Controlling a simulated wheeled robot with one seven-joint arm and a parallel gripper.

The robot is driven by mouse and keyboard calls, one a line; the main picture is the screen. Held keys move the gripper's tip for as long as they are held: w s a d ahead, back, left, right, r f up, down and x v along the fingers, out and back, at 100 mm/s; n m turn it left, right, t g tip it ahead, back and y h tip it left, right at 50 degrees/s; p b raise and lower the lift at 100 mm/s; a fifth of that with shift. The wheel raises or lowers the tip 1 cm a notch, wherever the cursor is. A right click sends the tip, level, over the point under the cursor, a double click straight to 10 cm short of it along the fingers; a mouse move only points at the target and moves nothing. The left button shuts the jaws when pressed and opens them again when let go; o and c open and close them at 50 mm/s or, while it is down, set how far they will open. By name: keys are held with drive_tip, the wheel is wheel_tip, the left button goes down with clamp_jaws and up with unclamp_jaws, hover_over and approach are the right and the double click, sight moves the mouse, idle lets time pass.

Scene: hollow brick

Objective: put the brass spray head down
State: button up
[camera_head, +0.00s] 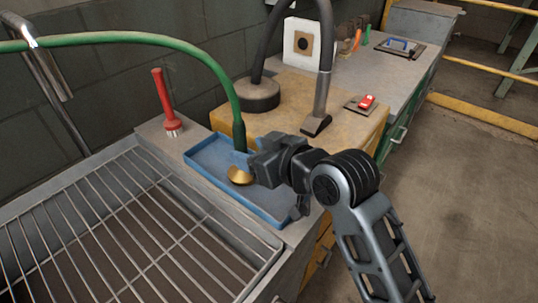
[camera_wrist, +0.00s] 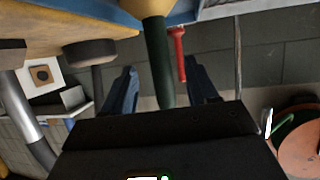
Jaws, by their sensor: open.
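The brass spray head (camera_head: 240,176) is at the blue tray (camera_head: 262,207), bell down, and appears to rest on the tray floor. Its dark green handle (camera_head: 239,136) rises upright into the green hose. In the wrist view the brass bell (camera_wrist: 142,8) is at the top edge, with the green handle (camera_wrist: 157,60) running down from it. My gripper (camera_head: 254,164) is beside the handle, low over the tray. In the wrist view my gripper (camera_wrist: 160,82) has its two fingers apart, one on each side of the handle, with visible gaps. The contact under the bell is hidden.
A wire rack (camera_head: 120,225) over a basin lies left of the tray. A red brush (camera_head: 165,100) stands behind the tray. A black hose with a flat nozzle (camera_head: 316,124) and a round dark base (camera_head: 257,95) stand on the wooden top behind. A red item (camera_head: 367,101) lies farther right.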

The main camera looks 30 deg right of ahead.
drive_tip(key=v, duration=0.5)
drive_tip(key=shift+s+r, duration=0.15)
drive_tip(key=shift+s, duration=0.2)
drive_tip(key=shift+m+h, duration=0.5)
drive_tip(key=shift+h, duration=0.1)
drive_tip(key=s+f, duration=0.4)
drive_tip(key=s, duration=0.1)
drive_tip(key=s+f, duration=0.2)
drive_tip(key=s, duration=0.1)
drive_tip(key=shift+d+f, duration=0.1)
drive_tip(key=shift+d, duration=0.25)
drive_tip(key=s+a+t+h, duration=0.1)
drive_tip(key=s, duration=2.3)
drive_tip(key=shift+s+m, duration=0.3)
drive_tip(key=shift+m, duration=0.1)
drive_tip(key=shift+a, duration=0.1)
